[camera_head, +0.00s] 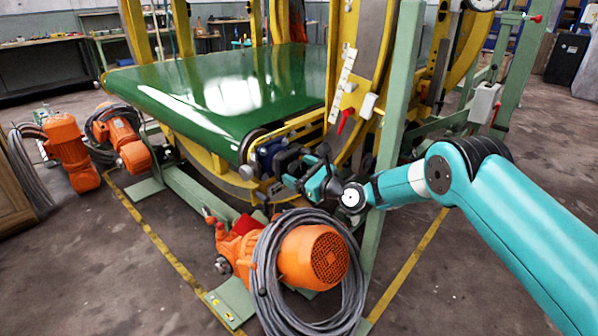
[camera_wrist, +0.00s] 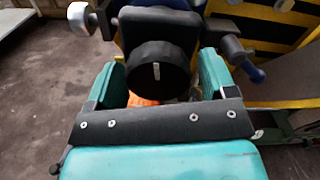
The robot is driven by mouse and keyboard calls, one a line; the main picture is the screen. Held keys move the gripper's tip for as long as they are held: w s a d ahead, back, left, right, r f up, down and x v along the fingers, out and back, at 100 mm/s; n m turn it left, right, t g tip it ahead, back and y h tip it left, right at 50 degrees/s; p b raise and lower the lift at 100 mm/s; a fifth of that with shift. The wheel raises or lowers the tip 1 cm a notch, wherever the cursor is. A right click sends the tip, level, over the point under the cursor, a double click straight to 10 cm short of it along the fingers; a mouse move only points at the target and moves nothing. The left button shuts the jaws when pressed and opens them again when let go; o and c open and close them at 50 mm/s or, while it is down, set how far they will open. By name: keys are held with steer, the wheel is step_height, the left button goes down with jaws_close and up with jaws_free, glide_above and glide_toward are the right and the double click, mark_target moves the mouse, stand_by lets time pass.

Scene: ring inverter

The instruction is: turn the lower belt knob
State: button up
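A round black knob (camera_wrist: 158,80) with a short upright white mark on its face is in the middle of the wrist view. My gripper (camera_wrist: 160,70) is open, with one teal finger on each side of the knob. A gap shows between the knob and each finger. In the head view my gripper (camera_head: 290,180) is at the near corner of the green belt (camera_head: 220,90), by a dark blue block (camera_head: 268,154). I cannot clearly make out the knob there; my gripper covers that spot.
In the wrist view, a silver knob (camera_wrist: 79,16) sits at the upper left and a dark handle (camera_wrist: 240,55) at the right. An orange motor (camera_head: 312,257) with coiled grey cable stands below my arm. A green post (camera_head: 398,100) rises close behind it.

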steer(key=shift+o, duration=0.5)
steer(key=shift+a, duration=0.1)
steer(key=v, duration=1.7)
steer(key=shift+s, duration=0.15)
